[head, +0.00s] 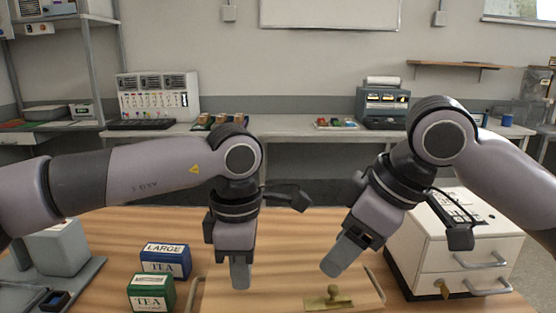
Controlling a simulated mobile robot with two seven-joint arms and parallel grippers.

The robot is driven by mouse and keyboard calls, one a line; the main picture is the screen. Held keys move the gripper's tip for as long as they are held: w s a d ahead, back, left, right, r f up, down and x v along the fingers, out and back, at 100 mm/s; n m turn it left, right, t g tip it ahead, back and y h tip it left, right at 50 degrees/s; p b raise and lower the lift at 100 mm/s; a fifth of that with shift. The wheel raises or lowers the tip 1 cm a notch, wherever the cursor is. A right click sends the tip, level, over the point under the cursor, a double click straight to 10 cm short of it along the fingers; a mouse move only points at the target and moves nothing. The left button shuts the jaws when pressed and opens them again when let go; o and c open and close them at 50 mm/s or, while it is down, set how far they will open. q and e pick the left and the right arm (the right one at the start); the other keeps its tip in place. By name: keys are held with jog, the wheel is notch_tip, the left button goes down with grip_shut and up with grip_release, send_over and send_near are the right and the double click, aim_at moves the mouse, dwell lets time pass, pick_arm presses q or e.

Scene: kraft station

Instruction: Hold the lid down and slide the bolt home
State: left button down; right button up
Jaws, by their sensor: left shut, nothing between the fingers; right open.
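A pale wooden panel (275,290) with a metal handle at each side lies at the front middle; I cannot tell for sure that it is the lid. A brass fitting with a round knob, which looks like the bolt (329,299), sits on its right part near the bottom edge of the view. My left gripper (240,276) is shut and empty, pointing down over the panel's left part. My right gripper (342,257) is open, tilted, above and just behind the brass fitting, apart from it. The panel's front edge is out of view.
A white drawer cabinet (440,245) stands close on the right. A back bench (285,126) holds machines.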

pick_arm(q)
jog(key=shift+r, duration=2.3)
jog(key=shift+s, duration=0.1)
